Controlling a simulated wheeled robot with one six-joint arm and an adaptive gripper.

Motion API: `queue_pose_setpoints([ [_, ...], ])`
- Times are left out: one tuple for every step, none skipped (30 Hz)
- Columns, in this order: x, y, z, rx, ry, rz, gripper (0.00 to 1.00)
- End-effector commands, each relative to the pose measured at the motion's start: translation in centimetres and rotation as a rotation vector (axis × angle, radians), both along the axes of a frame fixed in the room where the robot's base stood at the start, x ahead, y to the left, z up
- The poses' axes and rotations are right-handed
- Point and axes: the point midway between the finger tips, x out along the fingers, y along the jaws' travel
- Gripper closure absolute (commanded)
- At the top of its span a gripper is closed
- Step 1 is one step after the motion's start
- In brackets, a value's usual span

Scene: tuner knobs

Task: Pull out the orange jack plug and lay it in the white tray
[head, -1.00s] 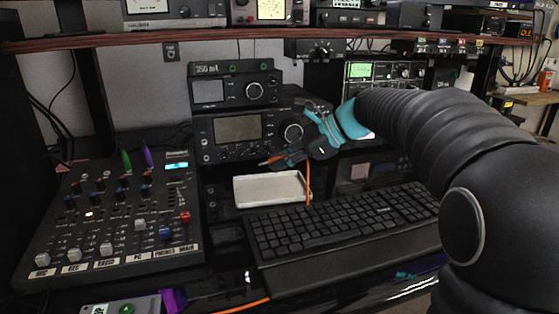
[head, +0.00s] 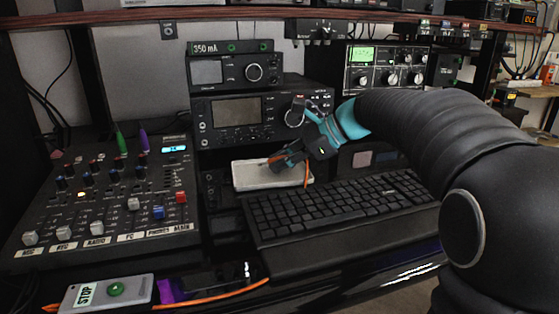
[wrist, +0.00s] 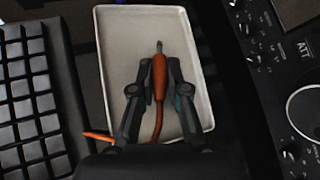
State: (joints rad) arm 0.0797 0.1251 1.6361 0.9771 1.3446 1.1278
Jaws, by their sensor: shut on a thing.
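The white tray (head: 250,178) stands behind the keyboard and below the radio. It fills the middle of the wrist view (wrist: 113,70). My gripper (head: 276,160) is over the tray's right part, and in the wrist view (wrist: 154,88) its two fingers are shut on the orange jack plug (wrist: 159,72). The plug's metal tip points away from my gripper and shows against the tray floor. Its orange cable hangs down by the tray's front right corner. I cannot tell whether the plug touches the tray floor.
A black keyboard (head: 335,205) lies in front of the tray. A mixer (head: 105,195) with green and purple plugs stands at the left. A radio (head: 250,120) stands behind. A grey box marked STOP (head: 107,292) and an orange cable (head: 225,295) are at the front.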

Motion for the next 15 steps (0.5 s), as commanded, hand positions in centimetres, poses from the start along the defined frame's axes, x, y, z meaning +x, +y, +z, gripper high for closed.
queue_pose_setpoints([
  [0.0, 0.0, -0.1, 0.0, 0.0, 0.0, 1.0],
  [0.0, 0.01, -0.15, 0.0, 0.0, 0.0, 1.0],
  [0.0, 0.01, -0.21, 0.0, 0.0, 0.0, 1.0],
  [0.0, 0.01, -0.27, 0.0, 0.0, 0.0, 1.0],
  [0.01, 0.01, -0.33, 0.0, 0.0, 0.0, 1.0],
  [0.0, 0.01, -0.4, 0.0, 0.0, 0.0, 1.0],
  [0.0, 0.01, -0.45, 0.0, 0.0, 0.0, 1.0],
  [0.0, 0.01, -0.51, 0.0, 0.0, 0.0, 1.0],
  [0.0, 0.01, -0.57, 0.0, 0.0, 0.0, 1.0],
  [0.0, 0.01, -0.62, 0.0, 0.0, 0.0, 1.0],
  [0.0, 0.02, -0.68, 0.0, 0.0, 0.0, 1.0],
  [0.0, 0.02, -0.75, 0.0, 0.001, 0.001, 1.0],
  [0.0, 0.02, -0.8, 0.0, 0.001, 0.001, 1.0],
  [0.0, 0.02, -0.87, 0.0, 0.001, 0.0, 1.0],
  [-0.01, 0.02, -0.96, 0.0, 0.001, 0.0, 1.0],
])
